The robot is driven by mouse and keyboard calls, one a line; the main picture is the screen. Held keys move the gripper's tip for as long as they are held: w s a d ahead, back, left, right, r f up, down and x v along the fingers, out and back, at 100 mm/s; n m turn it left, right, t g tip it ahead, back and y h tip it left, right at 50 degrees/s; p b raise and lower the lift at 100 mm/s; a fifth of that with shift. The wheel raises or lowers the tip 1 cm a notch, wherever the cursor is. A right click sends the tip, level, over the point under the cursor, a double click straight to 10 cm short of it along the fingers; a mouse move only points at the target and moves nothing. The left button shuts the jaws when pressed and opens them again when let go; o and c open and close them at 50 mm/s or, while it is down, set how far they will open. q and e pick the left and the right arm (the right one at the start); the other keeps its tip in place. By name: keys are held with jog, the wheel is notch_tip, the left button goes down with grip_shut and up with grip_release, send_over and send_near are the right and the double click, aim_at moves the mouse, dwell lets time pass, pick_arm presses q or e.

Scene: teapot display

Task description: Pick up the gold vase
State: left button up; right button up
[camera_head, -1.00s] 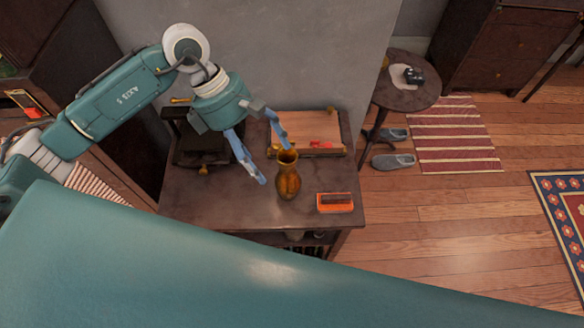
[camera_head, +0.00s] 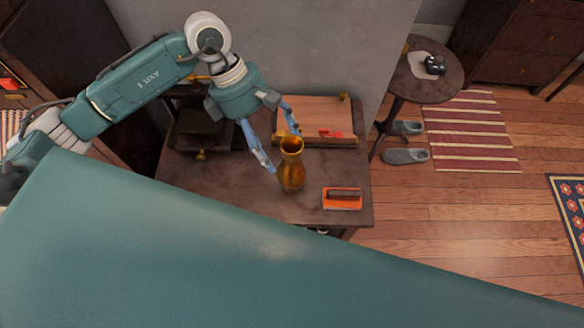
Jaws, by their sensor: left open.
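The gold vase (camera_head: 292,176) stands upright on the dark brown table (camera_head: 235,190), its open mouth facing up. My left gripper (camera_head: 284,151) reaches in from the upper left with its two blue fingers spread. One fingertip is close to the vase's left side, and the other is at or just behind its rim. I cannot tell whether either finger touches the vase. My right gripper is not in view.
An orange box with a dark block (camera_head: 342,198) lies close to the vase's right. A wooden board or case (camera_head: 315,110) with a red item lies behind it. A dark object (camera_head: 205,130) stands at the table's back left. A round side table (camera_head: 440,88) stands farther right.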

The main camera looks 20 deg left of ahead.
aim_at(290, 170)
pick_arm(q)
jog(key=x, duration=0.3)
jog(key=shift+s+d+f+p, duration=0.1)
jog(key=shift+s+d+p, duration=0.1)
jog(key=shift+s+p, duration=0.1)
jog(key=shift+d+f+p, duration=0.35)
jog(key=shift+f+p, duration=0.05)
jog(key=shift+f, duration=0.1)
jog(key=p+x, duration=0.1)
jog(key=x, duration=0.2)
jog(key=shift+d+f, duration=0.2)
jog(key=shift+d, duration=0.1)
jog(key=shift+d+f+p, duration=0.1)
jog(key=shift+f+p, duration=0.2)
jog(key=shift+f, duration=0.1)
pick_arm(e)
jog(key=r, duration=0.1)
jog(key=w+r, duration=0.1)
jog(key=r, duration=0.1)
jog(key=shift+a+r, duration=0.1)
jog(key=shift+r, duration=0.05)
pick_arm(q)
jog(key=shift+c, duration=0.6)
jog(key=c, duration=1.2)
jog(key=shift+c, duration=1.4)
